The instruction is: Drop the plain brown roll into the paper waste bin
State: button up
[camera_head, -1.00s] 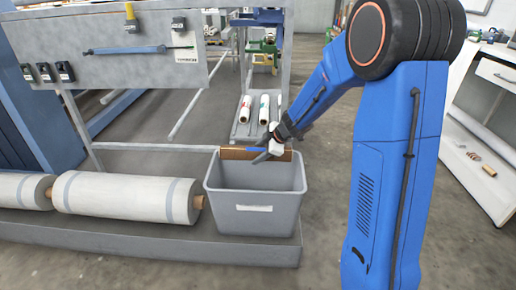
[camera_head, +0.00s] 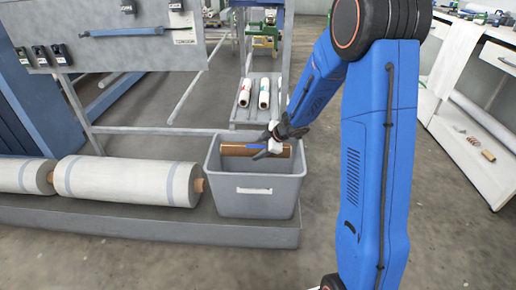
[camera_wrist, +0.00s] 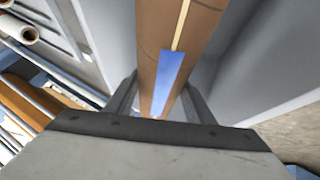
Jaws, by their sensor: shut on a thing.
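The plain brown roll (camera_head: 235,150) is level, at the mouth of the grey bin, near its back wall. A blue patch shows on it. My gripper (camera_head: 267,149) is shut on the roll near its right half and reaches in from the back right. In the wrist view the roll (camera_wrist: 185,35) runs away between the two fingers (camera_wrist: 155,100). The paper waste bin (camera_head: 254,201) is a grey tub with a pale label on its front. Its floor is mostly hidden, and I cannot tell whether the roll touches the bin's wall.
The bin stands on a grey platform (camera_head: 160,227) beside a large white roll (camera_head: 125,182). A rack behind holds two white rolls (camera_head: 245,93). A machine panel (camera_head: 110,45) stands at the back left. A white bench with shelves (camera_head: 470,150) is at the right.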

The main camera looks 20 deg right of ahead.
jog(key=o, duration=1.4)
jog(key=v, duration=1.7)
jog(key=shift+s+r, duration=0.15)
